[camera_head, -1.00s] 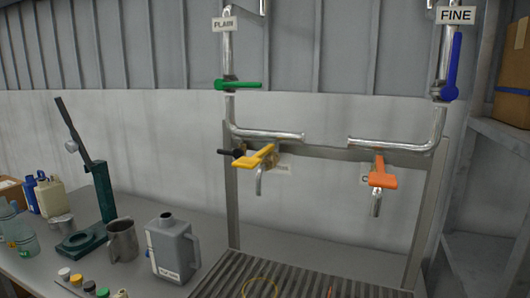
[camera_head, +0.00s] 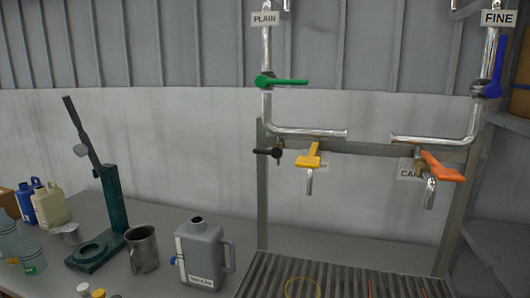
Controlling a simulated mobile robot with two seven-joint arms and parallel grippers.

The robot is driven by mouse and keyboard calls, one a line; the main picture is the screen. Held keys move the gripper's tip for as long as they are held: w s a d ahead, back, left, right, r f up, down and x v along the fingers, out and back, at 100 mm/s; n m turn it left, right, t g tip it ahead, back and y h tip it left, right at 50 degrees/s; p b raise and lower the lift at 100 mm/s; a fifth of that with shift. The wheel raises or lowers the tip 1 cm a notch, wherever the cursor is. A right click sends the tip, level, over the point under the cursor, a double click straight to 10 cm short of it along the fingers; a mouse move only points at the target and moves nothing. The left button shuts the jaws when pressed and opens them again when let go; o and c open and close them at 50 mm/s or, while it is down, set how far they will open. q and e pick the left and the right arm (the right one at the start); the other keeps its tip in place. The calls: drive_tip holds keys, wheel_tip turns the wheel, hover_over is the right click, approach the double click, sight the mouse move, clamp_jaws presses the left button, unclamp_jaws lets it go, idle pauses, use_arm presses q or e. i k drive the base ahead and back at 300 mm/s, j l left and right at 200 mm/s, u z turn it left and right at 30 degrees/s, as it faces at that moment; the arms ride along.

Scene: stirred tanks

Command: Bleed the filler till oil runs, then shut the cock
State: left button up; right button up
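The plain line has a green lever (camera_head: 281,82) lying across its vertical pipe. Its lower pipe ends at a cock with a yellow handle (camera_head: 309,156) that points out from the wall, over a short down-spout (camera_head: 310,182). A small black handle (camera_head: 267,152) sits left of it. The fine line has a blue lever (camera_head: 495,66) standing roughly along its pipe. Its cock has an orange handle (camera_head: 441,167) pointing out and right, over a spout (camera_head: 430,193). I see no oil running from either spout. Neither of my grippers is in view.
A slatted drip grate (camera_head: 340,279) lies below the spouts. A grey jug-like can (camera_head: 203,254) and a metal mug (camera_head: 143,248) stand to its left, with a dark green press-like stand (camera_head: 113,203) behind. Bottles (camera_head: 49,204) stand far left. Shelving is at right.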

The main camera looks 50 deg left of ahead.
sight(264, 152)
drive_tip(key=k+j+z, duration=0.3)
drive_tip(key=k+j, duration=0.25)
drive_tip(key=j, duration=0.15)
drive_tip(key=k+j+z, duration=0.1)
drive_tip(key=k+j, duration=0.55)
